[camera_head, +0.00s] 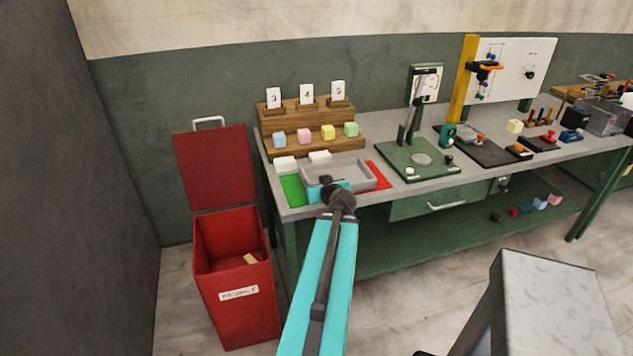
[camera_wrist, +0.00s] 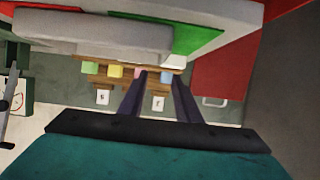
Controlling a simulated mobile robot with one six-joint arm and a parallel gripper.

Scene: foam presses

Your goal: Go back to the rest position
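My arm is teal and dark grey and reaches from the bottom of the head view to the front edge of the bench. Its wrist is in front of the grey tray (camera_head: 368,174); the fingers are hidden there. In the wrist view, which is upside down, the two dark fingers of my gripper (camera_wrist: 158,80) stand apart with nothing between them. Beyond them is the wooden rack (camera_wrist: 120,82) with coloured cubes and white cards. The tray (camera_wrist: 95,35) shows at the upper left, beside the green mat (camera_wrist: 200,33).
A red bin (camera_head: 235,315) with a raised lid stands left of the bench. A green press (camera_head: 418,160) stands right of the tray, with a white board (camera_head: 525,65) behind further right. A grey block-like surface (camera_head: 550,310) is at the lower right. Floor is clear between.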

